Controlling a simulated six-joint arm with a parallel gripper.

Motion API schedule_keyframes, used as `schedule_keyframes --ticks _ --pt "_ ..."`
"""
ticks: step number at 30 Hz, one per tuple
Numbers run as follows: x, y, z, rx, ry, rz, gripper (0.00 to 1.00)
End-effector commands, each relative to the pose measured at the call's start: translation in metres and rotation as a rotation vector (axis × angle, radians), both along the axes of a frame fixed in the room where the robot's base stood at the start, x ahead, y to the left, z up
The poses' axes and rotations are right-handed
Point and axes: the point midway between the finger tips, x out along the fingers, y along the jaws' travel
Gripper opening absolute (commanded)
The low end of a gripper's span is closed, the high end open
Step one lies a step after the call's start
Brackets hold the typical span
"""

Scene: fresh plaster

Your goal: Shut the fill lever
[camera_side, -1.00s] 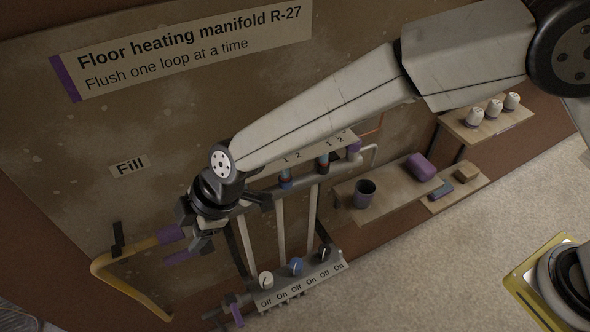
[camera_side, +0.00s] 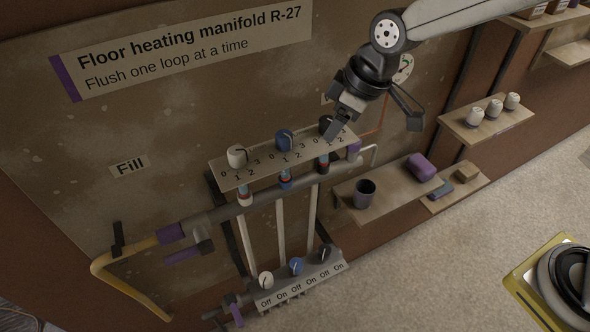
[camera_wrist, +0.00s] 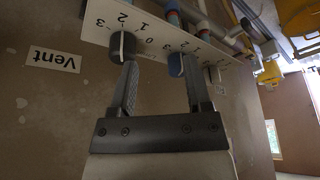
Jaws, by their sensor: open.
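The fill lever (camera_side: 183,256) has a purple handle on a grey valve body, at the left end of the upper manifold pipe, below the "Fill" label (camera_side: 127,166). Its handle lies roughly along the pipe, just below it. My gripper (camera_side: 374,124) is open and empty, well to the right of and above the lever, close to the black upper knob (camera_side: 326,124). In the wrist view my gripper (camera_wrist: 160,68) has one finger by the black knob (camera_wrist: 123,44) and the other by the blue knob (camera_wrist: 175,65). I cannot tell whether they touch. The fill lever is not recognisable there.
The upper scale plate (camera_side: 265,172) carries white, blue and black knobs. Below is a lower bar (camera_side: 310,284) with three "Off/On" knobs and another purple lever (camera_side: 237,315). Shelves to the right hold a cup (camera_side: 364,194) and other items. A yellow hose (camera_side: 130,283) joins at left.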

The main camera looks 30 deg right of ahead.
Motion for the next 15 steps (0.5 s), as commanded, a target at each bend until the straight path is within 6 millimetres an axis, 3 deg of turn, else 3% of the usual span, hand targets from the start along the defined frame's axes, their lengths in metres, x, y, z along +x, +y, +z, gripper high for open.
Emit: schedule_keyframes --ticks 1,6,12,15 --pt "-0.005 -0.026 -0.007 -0.01 0.015 -0.075 0.63" --pt "-0.031 -0.095 -0.033 -0.032 0.056 -0.306 0.63" --pt "-0.074 -0.159 -0.062 -0.046 0.097 -0.545 0.63" --pt "-0.093 -0.178 -0.072 -0.049 0.113 -0.631 0.63"
